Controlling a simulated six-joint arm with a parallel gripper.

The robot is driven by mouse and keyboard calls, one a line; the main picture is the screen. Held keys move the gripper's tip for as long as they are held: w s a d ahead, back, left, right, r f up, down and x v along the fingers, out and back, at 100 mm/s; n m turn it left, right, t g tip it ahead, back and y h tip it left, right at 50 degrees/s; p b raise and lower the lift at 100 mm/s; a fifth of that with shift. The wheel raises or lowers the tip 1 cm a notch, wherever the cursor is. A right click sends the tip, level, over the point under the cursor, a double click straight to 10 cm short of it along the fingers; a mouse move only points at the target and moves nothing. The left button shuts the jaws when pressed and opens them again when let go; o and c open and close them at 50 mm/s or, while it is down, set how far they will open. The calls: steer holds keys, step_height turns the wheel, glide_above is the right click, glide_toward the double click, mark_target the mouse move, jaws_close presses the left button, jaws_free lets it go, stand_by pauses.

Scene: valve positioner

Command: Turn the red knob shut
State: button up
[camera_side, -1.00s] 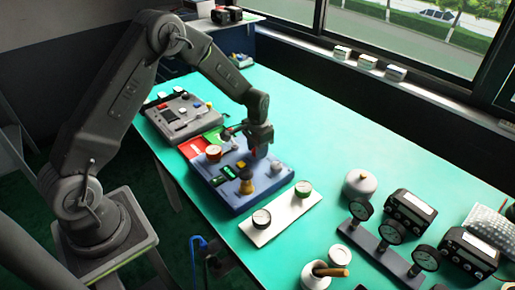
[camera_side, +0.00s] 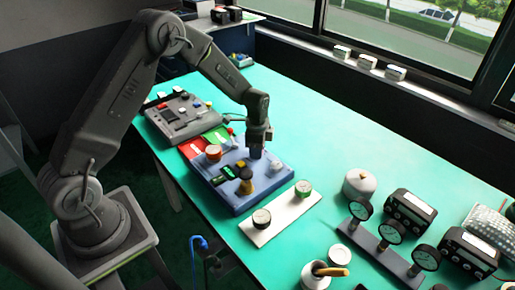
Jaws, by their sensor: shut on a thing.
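The blue positioner box (camera_side: 266,180) lies on the green table. My gripper (camera_side: 256,155) points straight down over the right back part of the box's top, with its fingers close to the surface. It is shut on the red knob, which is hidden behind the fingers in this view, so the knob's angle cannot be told. A round orange-red part with a pale top (camera_side: 213,152) stands at the box's left back corner, apart from my gripper. A black and yellow knob (camera_side: 246,180) stands on the box in front of the gripper.
A white plate with two round dials (camera_side: 283,218) lies right in front of the box. A grey control panel (camera_side: 183,116) and red and green cards are behind it. A gauge stand (camera_side: 388,252) and black meters (camera_side: 410,211) stand at the right. The table's back right is clear.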

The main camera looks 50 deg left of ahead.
steer(key=shift+m, duration=0.5)
steer(key=o, duration=0.9)
step_height(320, 180, up, 14)
steer(key=shift+f, duration=0.1)
stand_by(0.4)
steer(key=s+d+r+n+t, duration=0.2)
steer(key=s+d+r+n, duration=0.1)
steer(key=s+r, duration=0.35)
steer(key=s+d+r+n+t, duration=0.1)
steer(key=s+d+r+n, duration=0.2)
steer(key=s+r, duration=0.35)
steer(key=s+d+n+t, duration=0.1)
steer(key=s, duration=0.3)
steer(key=s+d+n, duration=0.1)
steer(key=s+n, duration=0.1)
steer(key=s, duration=0.3)
steer(key=s+n+t, duration=0.1)
steer(key=s+n, duration=0.1)
steer(key=s, duration=0.3)
steer(key=shift+d+r+t, duration=0.2)
steer(key=shift+d+t, duration=0.1)
steer(key=shift+d, duration=0.1)
